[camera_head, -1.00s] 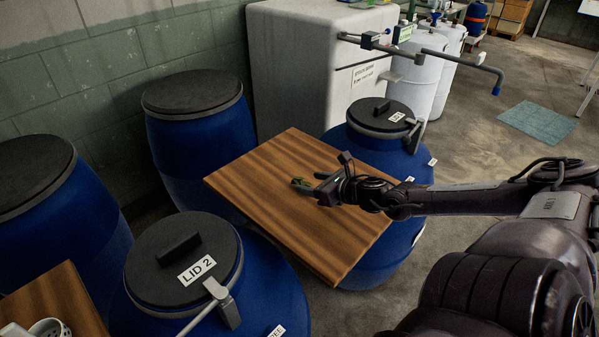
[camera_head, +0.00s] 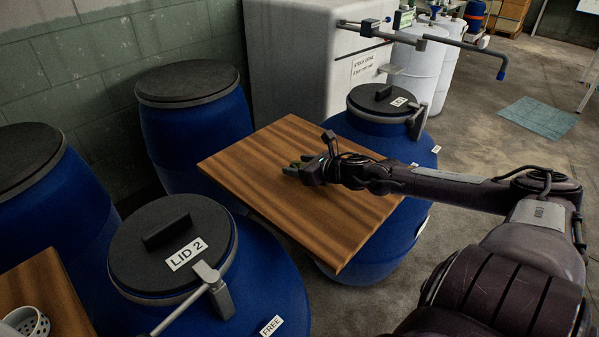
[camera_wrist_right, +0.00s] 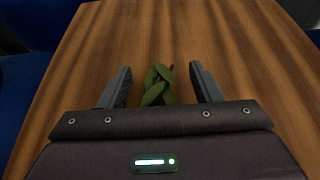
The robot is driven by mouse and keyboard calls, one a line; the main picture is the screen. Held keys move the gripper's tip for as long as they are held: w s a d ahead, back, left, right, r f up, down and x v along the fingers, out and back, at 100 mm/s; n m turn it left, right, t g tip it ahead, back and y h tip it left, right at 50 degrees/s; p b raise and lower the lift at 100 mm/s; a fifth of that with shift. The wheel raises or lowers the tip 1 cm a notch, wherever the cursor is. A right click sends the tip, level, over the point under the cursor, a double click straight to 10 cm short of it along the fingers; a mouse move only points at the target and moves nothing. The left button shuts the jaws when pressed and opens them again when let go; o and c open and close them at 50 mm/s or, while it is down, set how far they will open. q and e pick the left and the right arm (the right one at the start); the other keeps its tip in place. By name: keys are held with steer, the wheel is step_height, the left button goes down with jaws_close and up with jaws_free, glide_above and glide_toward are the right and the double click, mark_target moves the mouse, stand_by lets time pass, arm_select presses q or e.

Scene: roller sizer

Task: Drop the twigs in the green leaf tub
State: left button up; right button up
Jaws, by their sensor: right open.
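A small green leafy bundle, which looks like the twigs (camera_wrist_right: 157,86), lies on the wooden board (camera_head: 340,238). In the right wrist view it sits between the two fingers of my right gripper (camera_wrist_right: 160,84), with a gap on both sides. The right gripper is open, low over the board. No green leaf tub can be made out. My left gripper is not in view.
A blue barrel with a black lid marked LID 2 (camera_head: 170,250) stands in front left. Another lidded barrel (camera_head: 384,100) stands behind the board. More blue barrels (camera_head: 195,135) line the wall. A white perforated cup (camera_head: 27,322) sits on a second board at lower left.

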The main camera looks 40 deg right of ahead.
steer(key=shift+x, duration=1)
steer(key=c, duration=1.1)
